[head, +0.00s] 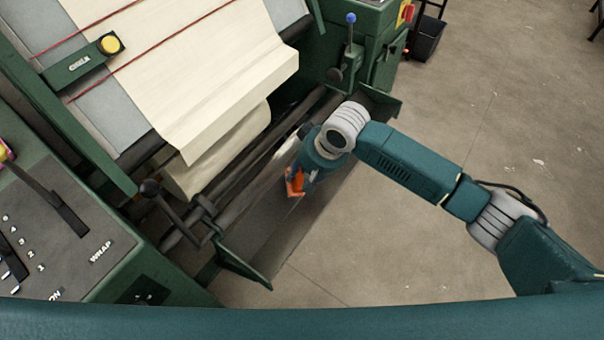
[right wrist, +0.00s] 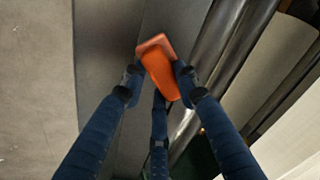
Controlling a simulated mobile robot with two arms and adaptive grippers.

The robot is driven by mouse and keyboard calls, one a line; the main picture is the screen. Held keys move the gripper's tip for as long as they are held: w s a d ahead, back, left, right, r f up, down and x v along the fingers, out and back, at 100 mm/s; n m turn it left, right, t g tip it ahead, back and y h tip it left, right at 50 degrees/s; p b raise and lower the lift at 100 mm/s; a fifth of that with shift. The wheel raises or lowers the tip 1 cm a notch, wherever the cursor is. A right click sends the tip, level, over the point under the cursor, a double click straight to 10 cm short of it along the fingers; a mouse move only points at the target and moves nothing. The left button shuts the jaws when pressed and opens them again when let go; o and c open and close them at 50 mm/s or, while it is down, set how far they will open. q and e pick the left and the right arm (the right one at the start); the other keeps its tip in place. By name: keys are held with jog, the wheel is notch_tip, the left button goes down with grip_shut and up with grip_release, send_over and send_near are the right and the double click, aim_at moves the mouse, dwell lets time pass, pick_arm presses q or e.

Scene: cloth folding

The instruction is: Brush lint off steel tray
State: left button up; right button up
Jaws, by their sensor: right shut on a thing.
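The steel tray (head: 275,222) is a long grey trough along the front of the green machine, below its rollers. It also shows in the right wrist view (right wrist: 103,45). My right gripper (head: 297,182) is over the tray, its arm coming in from the right. It is shut on an orange brush (right wrist: 160,77), held between its blue fingers; the brush's pinkish end points away from the gripper. Whether the brush touches the tray I cannot tell. The arm and gripper hide part of the tray. No lint can be made out on it. My left gripper is not in view.
Rollers (head: 245,150) run just behind the tray, with cream cloth (head: 225,90) hanging above them. A black-knobbed lever (head: 150,188) stands at the tray's left end and a blue-knobbed lever (head: 351,20) behind its right end. The concrete floor (head: 400,245) in front is clear.

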jog(key=shift+b+x, duration=0.3)
jog(key=shift+x, duration=0.5)
jog(key=shift+r, duration=0.1)
jog(key=shift+w+d, duration=0.65)
jog(key=shift+w, duration=0.15)
jog(key=shift+w+d+r+p, duration=0.1)
jog(key=shift+w+d+p, duration=0.2)
jog(key=shift+w+d, duration=0.4)
jog(key=shift+w+a+p, duration=0.1)
jog(key=shift+a+p, duration=0.1)
jog(key=shift+p, duration=0.2)
jog(key=shift+s+a+p, duration=0.6)
jog(key=shift+s+p, duration=0.35)
jog(key=shift+p, duration=0.3)
jog(key=shift+s+a+p, duration=0.45)
jog(key=shift+s+p, duration=0.05)
jog(key=shift+s, duration=0.1)
jog(key=shift+s+a+f, duration=0.1)
jog(key=shift+s+f, duration=0.05)
jog(key=shift+f, duration=0.15)
